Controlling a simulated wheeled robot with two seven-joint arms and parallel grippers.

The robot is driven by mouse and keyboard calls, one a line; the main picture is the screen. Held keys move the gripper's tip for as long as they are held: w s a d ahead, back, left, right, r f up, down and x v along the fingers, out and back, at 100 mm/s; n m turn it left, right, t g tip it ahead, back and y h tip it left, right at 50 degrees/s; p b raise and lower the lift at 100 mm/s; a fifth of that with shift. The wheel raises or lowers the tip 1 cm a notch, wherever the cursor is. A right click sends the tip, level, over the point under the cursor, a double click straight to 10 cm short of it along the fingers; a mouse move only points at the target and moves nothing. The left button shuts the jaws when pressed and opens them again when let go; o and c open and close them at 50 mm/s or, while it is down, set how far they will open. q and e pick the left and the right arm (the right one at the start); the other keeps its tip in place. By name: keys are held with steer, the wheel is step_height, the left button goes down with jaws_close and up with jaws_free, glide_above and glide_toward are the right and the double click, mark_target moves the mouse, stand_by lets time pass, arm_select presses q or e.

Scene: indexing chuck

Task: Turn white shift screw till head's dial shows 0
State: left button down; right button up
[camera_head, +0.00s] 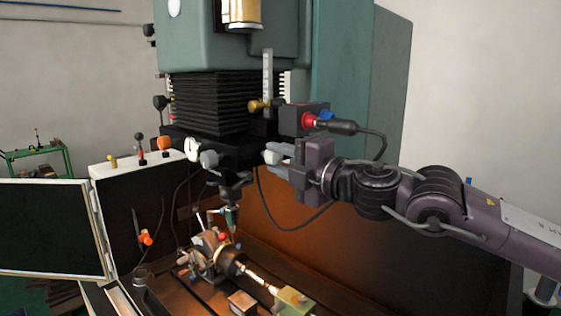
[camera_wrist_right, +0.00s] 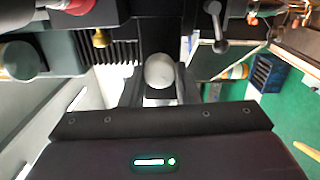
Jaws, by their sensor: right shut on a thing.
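The white shift screw (camera_head: 271,157) shows as a pale round end at the right side of the machine's dark head (camera_head: 236,150). My right gripper (camera_head: 276,158) reaches it from the right and is shut on it. In the right wrist view the pale screw (camera_wrist_right: 160,71) sits between the two dark fingers (camera_wrist_right: 160,84). A small white dial (camera_head: 192,148) faces forward on the left of the head; its reading is too small to make out. A grey knob (camera_head: 209,158) sits just right of the dial. My left gripper is not in view.
A brass knob (camera_head: 258,105) is above the screw. The spindle and workpiece setup (camera_head: 228,262) stand below. A screen (camera_head: 52,228) is at the left.

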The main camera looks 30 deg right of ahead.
steer(key=shift+r+n, duration=0.15)
steer(key=shift+n, duration=0.45)
steer(key=o, duration=1)
steer(key=shift+w, duration=0.1)
steer(key=shift+c, duration=0.2)
steer(key=shift+d+f, duration=0.15)
steer(key=shift+f, duration=0.05)
